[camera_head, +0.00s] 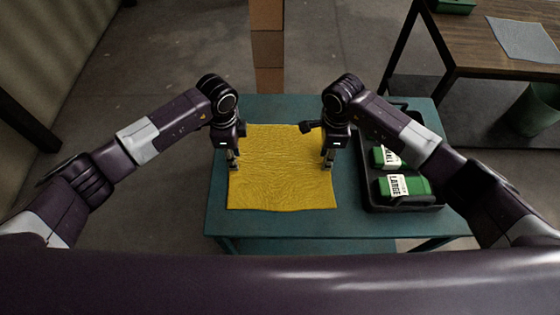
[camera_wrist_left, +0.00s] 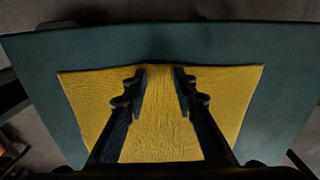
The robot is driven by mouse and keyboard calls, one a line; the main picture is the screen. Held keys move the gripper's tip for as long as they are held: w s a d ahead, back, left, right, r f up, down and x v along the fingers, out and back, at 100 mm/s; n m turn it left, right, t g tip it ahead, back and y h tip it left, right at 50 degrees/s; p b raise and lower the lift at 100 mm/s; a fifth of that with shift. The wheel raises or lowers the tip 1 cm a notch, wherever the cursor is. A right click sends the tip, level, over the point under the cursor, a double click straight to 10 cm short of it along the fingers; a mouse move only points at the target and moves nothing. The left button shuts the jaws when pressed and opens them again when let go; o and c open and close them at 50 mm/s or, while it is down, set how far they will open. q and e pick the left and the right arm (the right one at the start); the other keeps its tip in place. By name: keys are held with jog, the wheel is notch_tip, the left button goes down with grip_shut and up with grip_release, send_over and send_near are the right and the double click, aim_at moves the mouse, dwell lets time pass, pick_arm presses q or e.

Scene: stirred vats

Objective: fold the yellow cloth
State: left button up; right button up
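The yellow cloth (camera_head: 280,180) lies flat and spread out on the teal table, with fine wrinkles. My left gripper (camera_head: 234,163) is over the cloth's left edge in the head view. In the left wrist view, its fingers (camera_wrist_left: 159,78) are apart, on either side of a strip of the cloth (camera_wrist_left: 210,90) at one edge, which bulges slightly between them. My right gripper (camera_head: 326,163) is at the cloth's right edge; its fingers are too small to tell whether they are open.
A black tray (camera_head: 402,209) with green boxes, one labelled LARGE (camera_head: 403,187), stands on the table (camera_head: 222,222) right of the cloth. A wooden table (camera_head: 475,45) with a grey cloth (camera_head: 525,40) is at the back right, a green bin (camera_head: 535,110) beneath it.

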pick_arm(q)
jog(key=shift+f, duration=0.1)
jog(key=shift+c, duration=1.1)
pick_arm(e)
jog(key=shift+f, duration=0.1)
jog(key=shift+c, duration=1.1)
pick_arm(q)
jog(key=shift+f, duration=0.1)
jog(key=c, duration=0.4)
pick_arm(e)
jog(key=shift+f, duration=0.1)
jog(key=c, duration=0.4)
pick_arm(q)
grip_shut()
pick_arm(e)
grip_shut()
pick_arm(q)
jog(key=shift+s, duration=0.15)
pick_arm(e)
jog(key=shift+s, duration=0.15)
